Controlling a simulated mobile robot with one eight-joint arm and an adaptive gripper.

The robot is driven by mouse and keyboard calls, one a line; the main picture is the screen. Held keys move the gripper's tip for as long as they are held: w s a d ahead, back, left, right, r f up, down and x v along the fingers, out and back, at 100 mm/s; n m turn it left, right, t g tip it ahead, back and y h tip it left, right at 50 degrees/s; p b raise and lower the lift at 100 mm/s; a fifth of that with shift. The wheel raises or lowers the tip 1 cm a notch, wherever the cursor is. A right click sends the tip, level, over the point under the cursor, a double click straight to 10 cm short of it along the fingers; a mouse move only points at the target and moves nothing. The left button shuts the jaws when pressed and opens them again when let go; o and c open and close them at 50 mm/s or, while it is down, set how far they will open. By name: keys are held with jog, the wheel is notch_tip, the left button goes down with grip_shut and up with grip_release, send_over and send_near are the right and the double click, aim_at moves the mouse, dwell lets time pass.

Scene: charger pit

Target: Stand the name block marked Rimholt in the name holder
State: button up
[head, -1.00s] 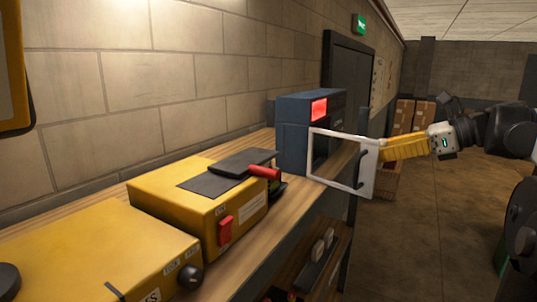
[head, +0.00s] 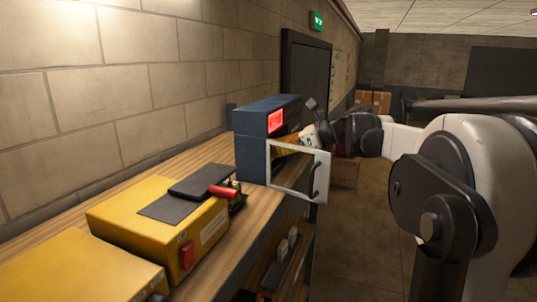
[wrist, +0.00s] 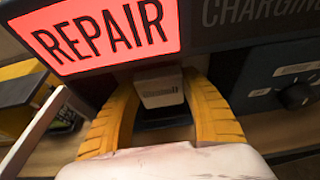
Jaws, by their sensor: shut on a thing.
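My gripper (wrist: 158,88) has its yellow fingers either side of a small pale block (wrist: 161,91) and is shut on it. The block's lettering is too small to read for sure. Block and fingertips are just below the lit red REPAIR sign (wrist: 103,32), at a dark recess of the blue-grey cabinet (head: 250,157). A dark piece (wrist: 164,120) lies below the block; I cannot tell whether it is the name holder or whether the block touches it. In the head view my gripper is partly hidden at the cabinet's front.
The cabinet's white-framed clear door (head: 323,180) stands open, close to my gripper. A knob (wrist: 296,96) is on the panel to the right. Yellow boxes (head: 150,221) stand on the wooden bench (head: 190,160), with a red-ended device (head: 224,190) beside one.

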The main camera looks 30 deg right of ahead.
jog(key=shift+f, duration=1.1)
jog(key=shift+f, duration=0.15)
jog(key=o, duration=1.1)
jog(key=shift+o, duration=0.2)
jog(key=shift+r+p, duration=0.3)
jog(key=b+v, duration=0.2)
jog(key=v, duration=1)
jog(key=shift+b, duration=0.35)
